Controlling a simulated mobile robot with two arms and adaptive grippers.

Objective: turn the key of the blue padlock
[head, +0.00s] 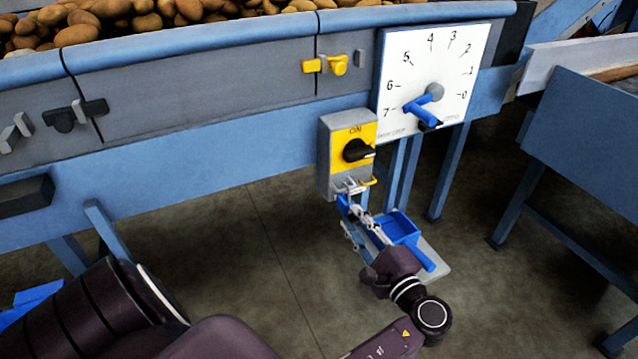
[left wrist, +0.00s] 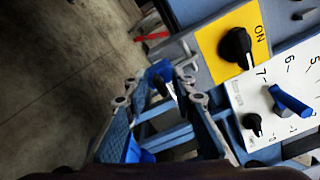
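The blue padlock (head: 344,205) hangs below the yellow-faced switch box (head: 337,150), partly hidden by my left gripper in the head view. In the left wrist view the blue padlock (left wrist: 158,70) shows just beyond the fingertips, with a small dark and silvery part below it that may be the key. My left gripper (head: 358,222) is at the padlock. In the left wrist view my left gripper (left wrist: 158,80) has its fingers apart, one on either side of the padlock's line. I cannot tell whether they touch it. My right gripper is not in view.
The switch has a black knob (head: 357,150). A white dial plate (head: 450,70) with a blue lever (head: 422,106) is to its right. Yellow latch (head: 338,65) is above. Open floor lies left of the gripper.

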